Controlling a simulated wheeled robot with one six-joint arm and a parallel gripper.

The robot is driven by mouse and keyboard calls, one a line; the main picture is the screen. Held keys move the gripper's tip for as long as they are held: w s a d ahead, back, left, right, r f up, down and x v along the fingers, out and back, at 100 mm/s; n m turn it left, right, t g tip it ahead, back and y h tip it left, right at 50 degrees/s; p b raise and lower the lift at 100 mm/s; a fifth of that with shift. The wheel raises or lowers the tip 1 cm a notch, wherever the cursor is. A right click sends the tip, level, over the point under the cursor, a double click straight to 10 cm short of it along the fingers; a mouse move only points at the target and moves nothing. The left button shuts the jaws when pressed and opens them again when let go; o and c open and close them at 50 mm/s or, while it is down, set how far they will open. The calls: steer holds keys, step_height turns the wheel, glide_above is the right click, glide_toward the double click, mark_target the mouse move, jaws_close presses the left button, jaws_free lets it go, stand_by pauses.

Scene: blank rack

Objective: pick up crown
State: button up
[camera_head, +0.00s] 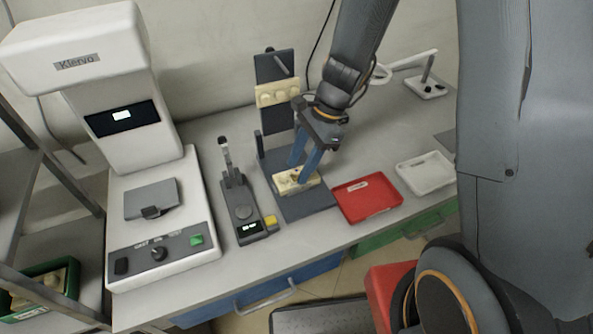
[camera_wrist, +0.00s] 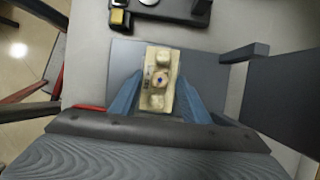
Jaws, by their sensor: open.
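A small cream block (camera_head: 297,181) lies on the dark grey base plate (camera_head: 303,205) of a stand. In the wrist view the block (camera_wrist: 149,63) carries several pale tooth-like pieces in a row. The middle piece (camera_wrist: 158,80) has a small dark spot on top; I cannot tell surely which piece is the crown. My gripper (camera_head: 304,166) points down over the block, its two blue fingers apart. In the wrist view my gripper (camera_wrist: 159,85) has one finger on each side of the block, with nothing visibly clamped. Contact with the block cannot be told.
The stand's upright panel (camera_head: 277,121) rises behind and bears another cream block (camera_head: 278,92). A red tray (camera_head: 368,198) and a white tray (camera_head: 427,171) are to the right. A small device (camera_head: 242,208) and a large white machine (camera_head: 157,228) stand to the left.

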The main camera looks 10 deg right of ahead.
jaws_close()
stand_by(0.4)
